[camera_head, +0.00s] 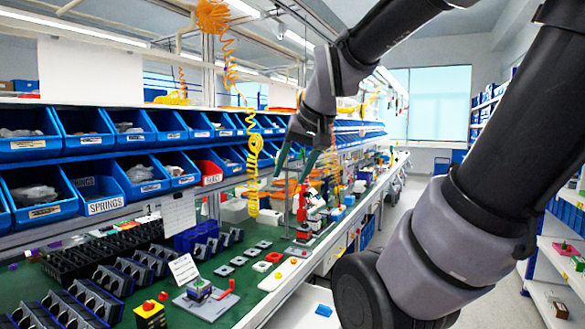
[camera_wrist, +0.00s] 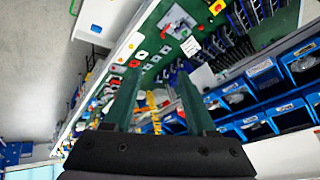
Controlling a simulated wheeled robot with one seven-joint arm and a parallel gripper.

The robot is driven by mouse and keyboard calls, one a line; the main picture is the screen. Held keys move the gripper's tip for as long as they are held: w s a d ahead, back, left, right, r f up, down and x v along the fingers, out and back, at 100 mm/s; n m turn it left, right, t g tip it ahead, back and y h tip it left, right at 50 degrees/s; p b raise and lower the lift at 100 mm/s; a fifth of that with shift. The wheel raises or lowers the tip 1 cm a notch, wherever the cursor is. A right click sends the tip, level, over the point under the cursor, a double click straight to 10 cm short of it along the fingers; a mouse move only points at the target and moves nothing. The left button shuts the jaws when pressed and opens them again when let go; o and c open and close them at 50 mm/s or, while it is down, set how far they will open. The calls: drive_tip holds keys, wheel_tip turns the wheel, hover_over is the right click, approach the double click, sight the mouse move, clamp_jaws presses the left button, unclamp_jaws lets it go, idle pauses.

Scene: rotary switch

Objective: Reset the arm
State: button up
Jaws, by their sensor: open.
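My gripper (camera_head: 291,176) hangs in the air above the workbench in the head view, its two green fingers apart and nothing between them. The wrist view shows the same open gripper (camera_wrist: 158,74), with the bench beyond it. The rotary switch (camera_head: 200,292) seems to be the small unit on a grey plate with a red handle, near the bench's front edge. A similar plate (camera_wrist: 178,22) shows in the wrist view, well away from the fingers. The knob's position is too small to tell.
The green workbench (camera_head: 240,310) holds a yellow box with a red button (camera_head: 150,314), rows of black switches (camera_head: 110,280) and several small parts. Blue bins (camera_head: 88,188) line the back. Orange coiled hoses (camera_head: 254,150) hang near my gripper. Shelves (camera_head: 565,250) stand at the right.

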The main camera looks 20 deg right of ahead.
drive_tip(key=shift+y, duration=0.4)
drive_tip(key=s, duration=0.1)
drive_tip(key=s+a, duration=0.1)
drive_tip(key=s+r, duration=0.1)
drive_tip(key=shift+s+a, duration=0.3)
drive_tip(key=shift+s, duration=0.05)
